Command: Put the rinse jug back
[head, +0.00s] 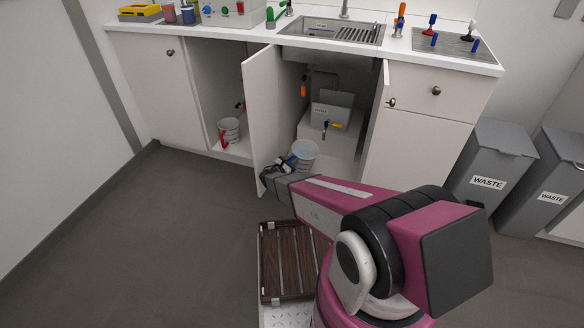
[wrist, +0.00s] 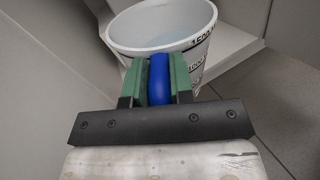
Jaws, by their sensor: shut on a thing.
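A white jug (head: 304,152) with dark volume marks is held at the mouth of the open cupboard under the sink. In the wrist view the jug (wrist: 168,30) has a blue handle (wrist: 159,78), and my gripper (wrist: 158,82) is shut on that handle. The jug's inside looks pale bluish; I cannot tell if it holds liquid. In the head view my gripper (head: 287,165) is at the jug's lower left, and my arm hides some of the area below. A second white jug with a red handle (head: 230,131) stands in the left cupboard.
An open door (head: 262,115) stands just left of the jug, between the two cupboards. A grey box (head: 332,108) sits on a white step inside the sink cupboard. Waste bins (head: 493,165) stand at the right. The floor at the left is clear.

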